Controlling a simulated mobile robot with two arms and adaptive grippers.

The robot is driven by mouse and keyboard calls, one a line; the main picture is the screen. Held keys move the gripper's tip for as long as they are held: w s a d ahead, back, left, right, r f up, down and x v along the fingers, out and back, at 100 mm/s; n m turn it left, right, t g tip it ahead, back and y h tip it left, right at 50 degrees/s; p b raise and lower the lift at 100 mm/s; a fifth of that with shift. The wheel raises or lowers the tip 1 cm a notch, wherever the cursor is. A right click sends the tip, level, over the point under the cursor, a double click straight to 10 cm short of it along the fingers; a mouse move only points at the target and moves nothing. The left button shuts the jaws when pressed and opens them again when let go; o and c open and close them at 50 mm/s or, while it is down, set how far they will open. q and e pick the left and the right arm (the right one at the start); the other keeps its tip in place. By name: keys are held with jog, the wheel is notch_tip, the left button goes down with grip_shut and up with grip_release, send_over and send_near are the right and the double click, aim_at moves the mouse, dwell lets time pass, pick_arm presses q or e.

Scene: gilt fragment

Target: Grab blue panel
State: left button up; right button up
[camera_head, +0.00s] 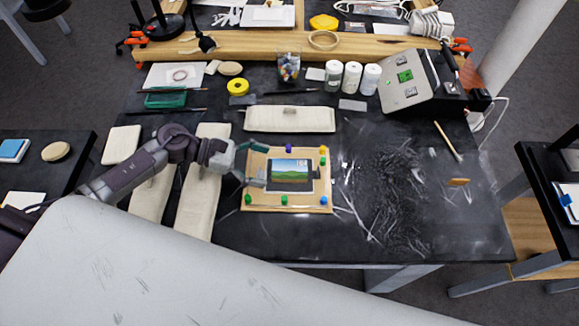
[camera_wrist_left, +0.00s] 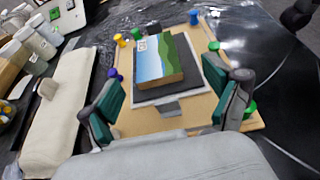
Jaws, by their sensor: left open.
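A small panel (camera_head: 290,170) with a blue sky and green hills lies on a dark grey base in the middle of a wooden board (camera_head: 262,205). In the left wrist view the panel (camera_wrist_left: 160,62) shows as a thick block with a brown side. My left gripper (camera_head: 252,165) is open and empty at the board's left edge, one finger towards the back and one towards the front. In the left wrist view the gripper's fingers (camera_wrist_left: 170,103) are spread wide, with the panel beyond and between them. My right gripper is not in view.
Coloured pegs, such as a blue one (camera_head: 323,200), stand around the board's rim. Beige padded strips (camera_head: 199,195) lie left of it and another pad (camera_head: 290,119) lies behind. A heap of dark strands (camera_head: 385,190) lies to the right. White jars (camera_head: 352,77) stand further back.

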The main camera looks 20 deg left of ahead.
aim_at(285, 169)
pick_arm(q)
jog(key=x, duration=0.2)
jog(key=p+x, duration=0.1)
jog(key=shift+w+d+f+p, duration=0.2)
jog(key=shift+w+d+p, duration=0.1)
jog(key=shift+w, duration=0.1)
jog(key=shift+d+f, duration=0.15)
jog(key=shift+f, duration=0.05)
jog(key=c, duration=1.2)
jog(key=shift+c, duration=0.2)
jog(key=shift+r, duration=0.15)
